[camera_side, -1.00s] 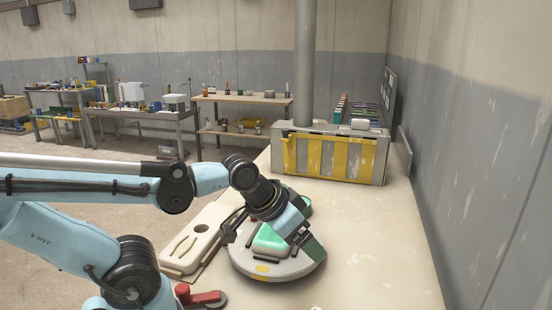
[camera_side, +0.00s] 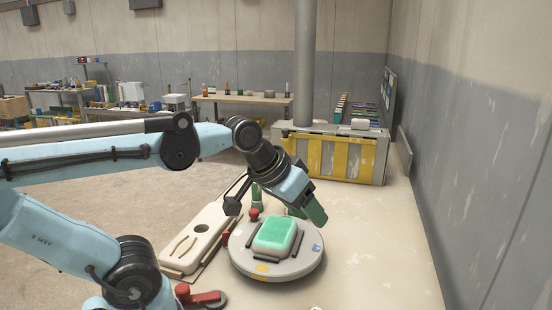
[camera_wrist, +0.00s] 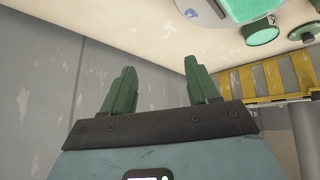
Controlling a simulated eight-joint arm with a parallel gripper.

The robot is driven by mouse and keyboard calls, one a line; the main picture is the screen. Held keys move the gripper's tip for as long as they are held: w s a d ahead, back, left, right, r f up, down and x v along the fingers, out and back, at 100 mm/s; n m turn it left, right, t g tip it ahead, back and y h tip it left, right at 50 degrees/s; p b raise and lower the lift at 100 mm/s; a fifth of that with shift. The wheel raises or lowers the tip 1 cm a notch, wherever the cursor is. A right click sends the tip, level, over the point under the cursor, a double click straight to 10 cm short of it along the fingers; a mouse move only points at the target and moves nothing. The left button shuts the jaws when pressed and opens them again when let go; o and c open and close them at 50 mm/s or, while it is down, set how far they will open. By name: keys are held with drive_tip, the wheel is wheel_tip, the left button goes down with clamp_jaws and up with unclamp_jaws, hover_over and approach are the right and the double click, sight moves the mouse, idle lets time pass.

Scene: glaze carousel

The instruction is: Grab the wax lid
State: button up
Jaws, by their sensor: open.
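My gripper (camera_side: 318,215) is raised above the far right part of the round pale turntable (camera_side: 302,264). In the wrist view my gripper's green fingers (camera_wrist: 158,78) are spread, with nothing between them. On the turntable sits a white block with a green top (camera_side: 274,236), between dark rails. The wrist view shows a green, round, cup-like piece (camera_wrist: 262,33) at the turntable's edge and another green round piece with a knob (camera_wrist: 303,31) farther right. A green piece (camera_side: 257,194) stands behind the turntable in the side view. I cannot tell which piece is the wax lid.
A cream tray (camera_side: 185,246) lies left of the turntable. A red-handled tool (camera_side: 200,298) is at the front left. A yellow-barred box (camera_side: 340,155) stands at the back, beside a grey column (camera_side: 305,60). The tabletop right of the turntable is clear, up to the wall.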

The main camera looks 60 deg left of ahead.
drive_tip(key=w+a+r+n+t, duration=0.1)
drive_tip(key=w+a+n, duration=0.4)
drive_tip(key=a+n, duration=0.45)
drive_tip(key=w+a+r+n+t, duration=0.1)
drive_tip(key=w+a+r+n, duration=0.1)
drive_tip(key=w+a+n, duration=0.55)
drive_tip(key=s+a+f+n+t+y, duration=0.1)
drive_tip(key=s+a+f+n+t, duration=0.15)
drive_tip(key=a+n, duration=0.9)
drive_tip(key=s+a+f+n+t+y, duration=0.15)
drive_tip(key=s+a+n, duration=0.25)
drive_tip(key=a+n, duration=0.75)
wheel_tip(320, 180, down, 11)
drive_tip(key=a+m+g, duration=0.1)
drive_tip(key=a+m, duration=0.1)
drive_tip(key=m, duration=0.2)
drive_tip(key=x, duration=1.3)
drive_tip(key=shift+a, duration=0.15)
